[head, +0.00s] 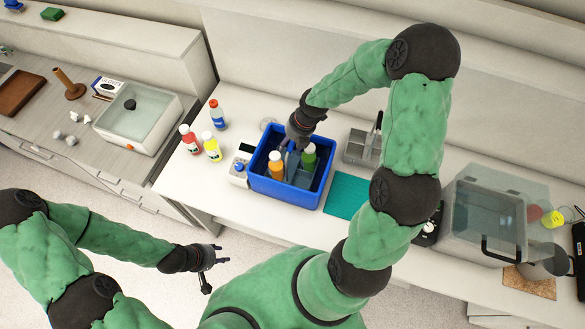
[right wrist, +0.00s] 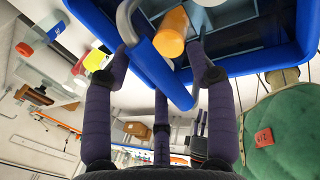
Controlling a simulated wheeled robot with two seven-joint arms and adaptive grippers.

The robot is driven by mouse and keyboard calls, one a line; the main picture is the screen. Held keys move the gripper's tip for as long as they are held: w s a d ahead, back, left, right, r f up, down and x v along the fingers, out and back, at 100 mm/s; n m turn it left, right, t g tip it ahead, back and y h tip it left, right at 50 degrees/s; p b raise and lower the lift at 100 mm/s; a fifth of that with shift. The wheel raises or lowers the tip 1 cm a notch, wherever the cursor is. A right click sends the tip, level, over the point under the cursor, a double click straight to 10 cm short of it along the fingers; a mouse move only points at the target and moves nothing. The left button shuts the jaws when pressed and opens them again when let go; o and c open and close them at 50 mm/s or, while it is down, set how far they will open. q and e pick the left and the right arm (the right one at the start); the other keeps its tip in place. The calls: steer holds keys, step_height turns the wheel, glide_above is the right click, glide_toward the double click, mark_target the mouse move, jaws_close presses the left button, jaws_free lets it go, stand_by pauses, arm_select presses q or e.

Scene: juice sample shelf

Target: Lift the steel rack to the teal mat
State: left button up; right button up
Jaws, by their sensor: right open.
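A steel rack with a bent steel handle (right wrist: 127,20) and a blue grip (right wrist: 160,72) is inside the blue crate (head: 262,189); the grip also shows in the head view (head: 291,160). An orange-juice bottle (head: 276,167) and a green bottle (head: 309,158) stand in it. My right gripper (head: 293,144) is over the crate, open, its fingers on either side of the grip in the right wrist view (right wrist: 165,65); I cannot tell whether they touch it. The teal mat (head: 345,195) lies bare right of the crate. My left gripper (head: 217,265) is open and empty, before the counter.
A second grey carrier (head: 356,148) stands behind the mat. Red (head: 190,140), yellow (head: 211,147) and blue (head: 218,115) bottles and a white device (head: 239,170) stand left of the crate. A clear-lidded box (head: 490,215) stands at the right.

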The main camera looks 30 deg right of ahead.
steer(key=shift+c, duration=0.2)
jaws_close()
steer(key=shift+r, duration=0.1)
steer(key=shift+w+r, duration=0.15)
steer(key=shift+r, duration=0.4)
step_height(320, 180, up, 9)
steer(key=shift+b, duration=0.6)
steer(key=shift+r, duration=0.1)
